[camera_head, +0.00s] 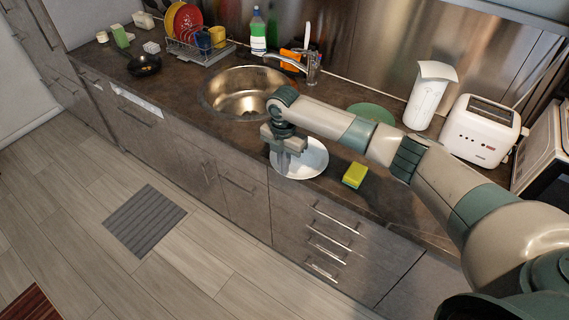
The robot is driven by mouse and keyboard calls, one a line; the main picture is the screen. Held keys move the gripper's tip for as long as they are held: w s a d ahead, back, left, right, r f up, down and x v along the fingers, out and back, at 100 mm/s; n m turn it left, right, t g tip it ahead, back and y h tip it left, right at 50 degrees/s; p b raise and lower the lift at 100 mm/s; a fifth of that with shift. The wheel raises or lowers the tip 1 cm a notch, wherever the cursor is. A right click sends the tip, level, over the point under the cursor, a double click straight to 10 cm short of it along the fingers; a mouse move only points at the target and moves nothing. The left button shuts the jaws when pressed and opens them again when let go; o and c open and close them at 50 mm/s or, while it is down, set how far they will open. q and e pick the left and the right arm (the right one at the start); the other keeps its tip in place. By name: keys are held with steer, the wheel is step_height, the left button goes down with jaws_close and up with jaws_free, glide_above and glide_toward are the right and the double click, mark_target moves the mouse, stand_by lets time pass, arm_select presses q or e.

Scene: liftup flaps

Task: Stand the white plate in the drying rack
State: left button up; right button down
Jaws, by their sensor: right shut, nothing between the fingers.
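The white plate (312,160) lies flat on the dark counter, right of the sink and near the front edge. My right gripper (281,168) is shut and empty, pointing down at the plate's left part. It covers some of the plate, and I cannot tell whether it touches. The drying rack (212,57) stands at the back left, beyond the sink, with red and yellow plates (186,20) upright in it and yellow and blue cups (217,37) at its right. My left gripper is not in view.
The sink (243,92) with its faucet (290,62) lies between plate and rack. A yellow sponge (355,175) is right of the plate, and a green plate (371,113) is behind my arm. A soap bottle (258,32) and toaster (481,129) stand along the back.

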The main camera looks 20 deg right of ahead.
steer(key=s+a+b, duration=0.4)
steer(key=s+a, duration=0.3)
steer(key=a, duration=0.2)
steer(key=shift+s+a, duration=0.15)
steer(key=shift+a, duration=0.1)
